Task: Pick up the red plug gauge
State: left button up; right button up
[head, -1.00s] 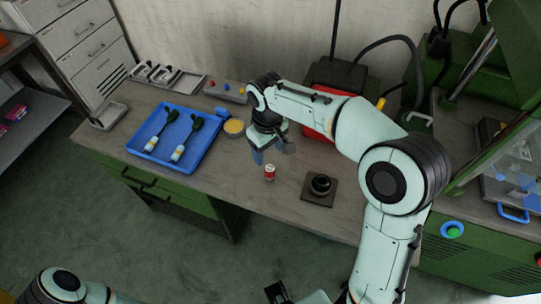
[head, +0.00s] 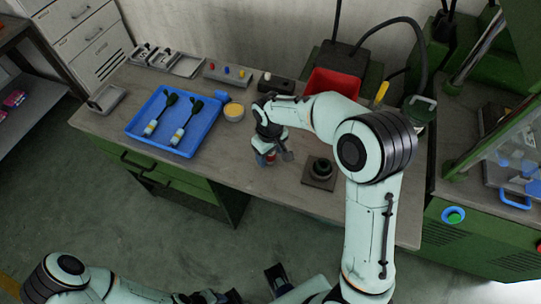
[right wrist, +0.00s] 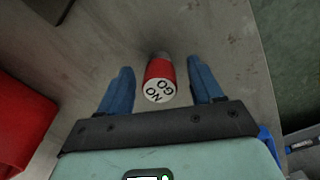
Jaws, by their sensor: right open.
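The red plug gauge (right wrist: 161,73) is a small red cylinder with a white end marked "NO GO", standing on the workbench (head: 230,165). In the right wrist view it lies between the two blue fingers of my right gripper (right wrist: 160,82), with a gap on each side. The right gripper is open and low over the bench. In the head view, the right gripper (head: 272,159) mostly hides the gauge, with only a bit of red showing. My left arm is low at the bottom edge of the head view, its gripper partly cut off and unclear.
Just right of the gripper is a dark square plate with a round black part (head: 320,172). A red bin (head: 333,84) stands behind the arm.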

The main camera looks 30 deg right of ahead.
jog(key=shift+f, duration=0.65)
pick_arm(q)
jog(key=shift+f, duration=0.1)
pick_arm(e)
grip_shut()
jog(key=shift+r, duration=0.1)
